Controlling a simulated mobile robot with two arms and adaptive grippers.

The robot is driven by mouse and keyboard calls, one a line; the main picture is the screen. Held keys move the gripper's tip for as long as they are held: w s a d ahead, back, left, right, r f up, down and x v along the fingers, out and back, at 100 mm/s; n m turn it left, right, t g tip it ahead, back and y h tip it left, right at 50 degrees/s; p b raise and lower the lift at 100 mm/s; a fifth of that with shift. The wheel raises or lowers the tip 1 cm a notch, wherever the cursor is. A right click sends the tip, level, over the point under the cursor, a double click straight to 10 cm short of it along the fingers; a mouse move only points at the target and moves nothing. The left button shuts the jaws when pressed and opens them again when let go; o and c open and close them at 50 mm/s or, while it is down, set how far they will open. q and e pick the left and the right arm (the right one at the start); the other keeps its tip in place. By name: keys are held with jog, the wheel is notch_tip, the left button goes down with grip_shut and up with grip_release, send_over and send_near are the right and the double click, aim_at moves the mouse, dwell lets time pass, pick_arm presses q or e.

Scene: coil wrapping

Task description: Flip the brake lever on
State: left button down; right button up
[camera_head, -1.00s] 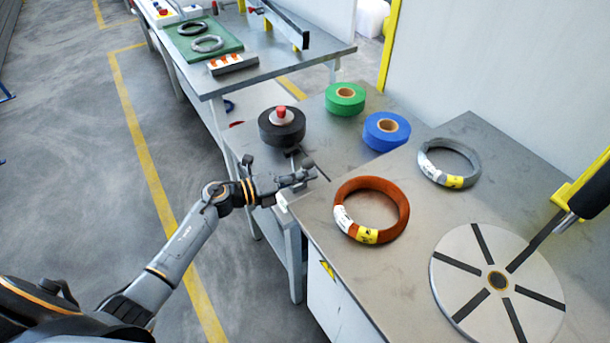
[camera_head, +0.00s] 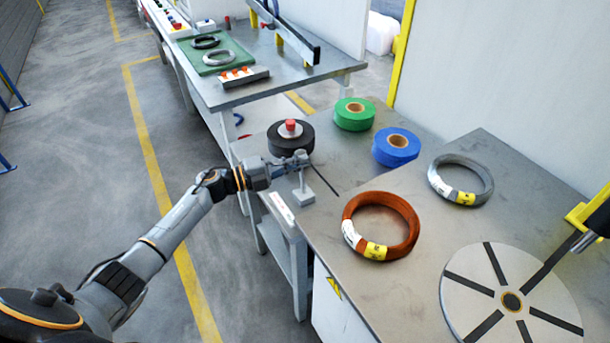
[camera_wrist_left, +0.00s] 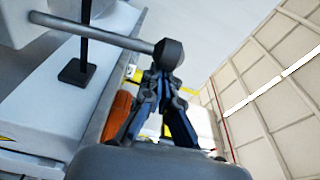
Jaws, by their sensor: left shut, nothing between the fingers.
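My left gripper (camera_head: 299,162) is shut and empty, at the top of a small grey stand (camera_head: 304,184) near the front edge of the middle bench. A thin dark rod (camera_head: 325,181) slants away to the right there. In the left wrist view, the shut fingers (camera_wrist_left: 166,78) are close behind a round black knob (camera_wrist_left: 169,53) on a grey rod (camera_wrist_left: 112,38), which looks like the brake lever. I cannot tell whether they touch. The black tape roll (camera_head: 281,143) with a red knob (camera_head: 290,127) is just behind the gripper. My right gripper is not in view.
A green roll (camera_head: 354,115) and a blue roll (camera_head: 397,148) stand behind. An orange coil (camera_head: 402,245), a grey coil (camera_head: 437,181) and a slotted disc (camera_head: 470,281) lie on the right table.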

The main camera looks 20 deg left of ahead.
pick_arm(q)
jog(key=w+a+n+b, duration=0.2)
jog(key=a+n, duration=0.1)
jog(key=shift+w+f+n+t, duration=0.1)
jog(key=shift+f+n+t, duration=0.05)
jog(key=shift+n+t, duration=0.15)
jog(key=shift+a, duration=0.15)
dwell(0.5)
